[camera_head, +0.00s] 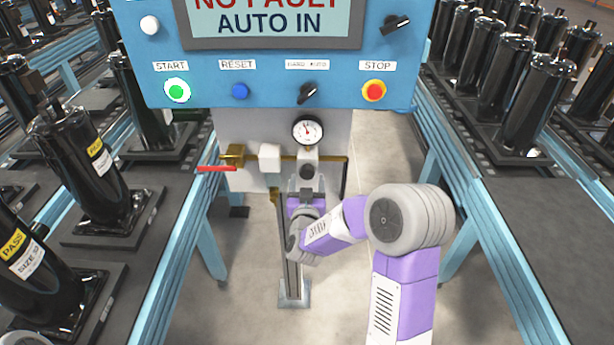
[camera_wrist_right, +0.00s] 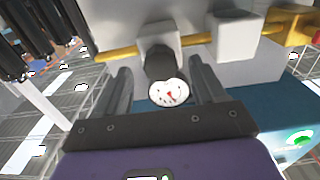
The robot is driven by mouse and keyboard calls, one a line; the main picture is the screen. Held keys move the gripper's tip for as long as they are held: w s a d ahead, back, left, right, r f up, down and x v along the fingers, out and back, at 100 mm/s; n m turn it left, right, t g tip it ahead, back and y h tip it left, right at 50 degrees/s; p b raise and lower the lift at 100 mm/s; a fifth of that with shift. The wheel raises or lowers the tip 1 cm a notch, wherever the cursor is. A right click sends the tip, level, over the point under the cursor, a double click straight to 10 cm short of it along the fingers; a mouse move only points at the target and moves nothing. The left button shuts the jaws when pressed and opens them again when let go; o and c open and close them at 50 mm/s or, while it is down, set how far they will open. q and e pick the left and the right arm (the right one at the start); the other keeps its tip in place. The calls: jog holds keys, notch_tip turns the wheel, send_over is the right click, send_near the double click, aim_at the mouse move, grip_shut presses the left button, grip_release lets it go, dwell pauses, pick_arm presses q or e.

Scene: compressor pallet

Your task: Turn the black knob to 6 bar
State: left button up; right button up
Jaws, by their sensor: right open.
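The black knob (camera_head: 307,172) sits on the regulator under the round white gauge (camera_head: 308,131). In the right wrist view the knob (camera_wrist_right: 160,65) shows dark between and just beyond the fingertips, with the gauge (camera_wrist_right: 168,93) and its red needle beside it. The gauge's numbers are too small to read. My right gripper (camera_head: 306,184) is just below the knob in the head view. In the right wrist view my right gripper (camera_wrist_right: 160,70) is open, one finger on each side, with nothing held. I cannot tell whether the fingers touch the knob. My left gripper is out of view.
A blue control panel (camera_head: 270,68) with buttons and switches overhangs the gauge. A brass pipe (camera_head: 330,158) runs sideways at the regulator, with a red lever (camera_head: 217,169) at left. Conveyors with black compressors (camera_head: 80,165) flank both sides.

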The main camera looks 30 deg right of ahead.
jog(key=shift+x, duration=1.25)
jog(key=c, duration=1)
jog(key=shift+f+m+b, duration=0.1)
jog(key=shift+m+b, duration=0.3)
jog(key=shift+b, duration=0.2)
jog(key=shift+c, duration=0.2)
jog(key=m+b, duration=1.1)
jog(key=b, duration=0.2)
jog(key=shift+a+f+b, duration=0.1)
jog(key=shift+a+b, duration=0.05)
jog(key=shift+b, duration=0.2)
jog(key=shift+r+m+b, duration=0.2)
jog(key=shift+m+b, duration=1.65)
jog(key=shift+m, duration=0.25)
